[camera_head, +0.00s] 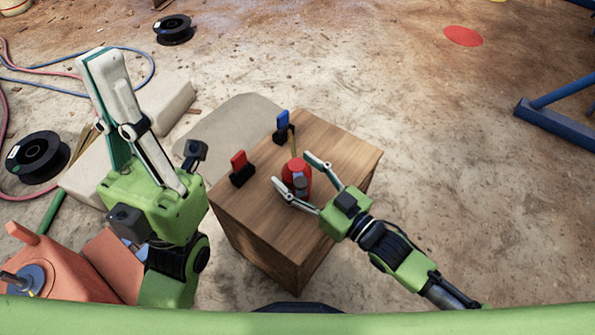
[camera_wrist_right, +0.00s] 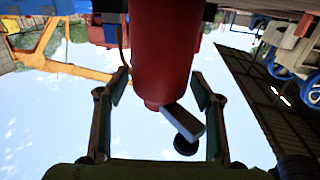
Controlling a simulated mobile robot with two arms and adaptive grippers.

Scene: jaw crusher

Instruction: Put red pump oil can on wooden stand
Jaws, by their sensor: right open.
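The red pump oil can (camera_head: 298,174) stands at the middle of the top of the wooden stand (camera_head: 335,155). My right gripper (camera_head: 296,180) is open around the can, with one finger on each side of it. In the right wrist view the can (camera_wrist_right: 173,50) shows between the two open fingers (camera_wrist_right: 160,92), with a gap on both sides. My left gripper (camera_head: 118,95) is raised at the left, away from the stand and empty. Its fingers point up and it is unclear how far they are apart.
A red-topped block (camera_head: 240,168) and a blue-topped block (camera_head: 282,127) stand on the wooden stand's left and far edges. Black spools (camera_head: 38,158), hoses and pale slabs (camera_head: 160,115) lie on the floor at left. A blue metal frame (camera_head: 560,120) is at right. The floor right of the stand is clear.

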